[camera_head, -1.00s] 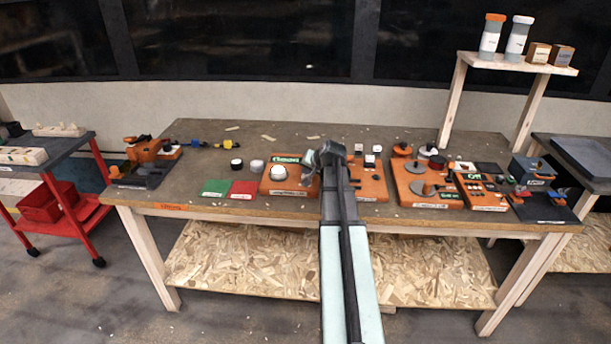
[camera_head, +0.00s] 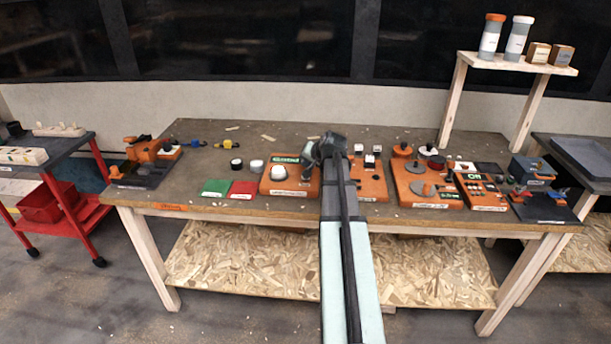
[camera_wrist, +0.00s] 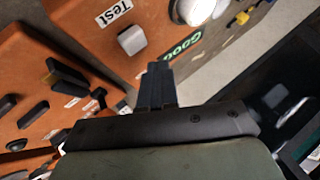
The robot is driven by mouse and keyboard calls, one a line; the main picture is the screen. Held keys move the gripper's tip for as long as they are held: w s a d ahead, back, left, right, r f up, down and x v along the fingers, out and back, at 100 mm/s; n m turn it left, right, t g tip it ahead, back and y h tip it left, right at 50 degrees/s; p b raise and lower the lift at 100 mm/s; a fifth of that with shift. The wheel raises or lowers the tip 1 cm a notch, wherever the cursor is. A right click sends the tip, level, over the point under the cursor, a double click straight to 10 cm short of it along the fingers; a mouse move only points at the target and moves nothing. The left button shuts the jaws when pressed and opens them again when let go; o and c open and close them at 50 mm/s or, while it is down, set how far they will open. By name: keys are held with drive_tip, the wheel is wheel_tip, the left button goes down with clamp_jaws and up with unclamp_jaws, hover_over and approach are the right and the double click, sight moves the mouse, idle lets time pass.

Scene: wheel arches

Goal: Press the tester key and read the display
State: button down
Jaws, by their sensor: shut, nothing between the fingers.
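The tester is an orange unit (camera_head: 300,189) at the middle of the workbench. Its green display (camera_head: 286,158) appears to read "Good"; this lettering also shows in the wrist view (camera_wrist: 181,46). A grey-white key (camera_wrist: 131,40) sits beside a "Test" label (camera_wrist: 114,12) in the wrist view. A white dome (camera_head: 278,172) stands on the tester's left part. My gripper (camera_wrist: 160,72) is shut and empty. Its fingertips appear just below and right of the key in the wrist view, apart from it in the picture. My arm hides part of the tester in the head view.
Green (camera_head: 215,188) and red (camera_head: 242,189) mats lie left of the tester. Orange fixtures with discs (camera_head: 420,188) and a second unit with a green display (camera_head: 472,176) stand to the right. A raised shelf (camera_head: 515,64) stands at the back right.

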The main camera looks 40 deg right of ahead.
drive_tip(key=shift+r, duration=1.85)
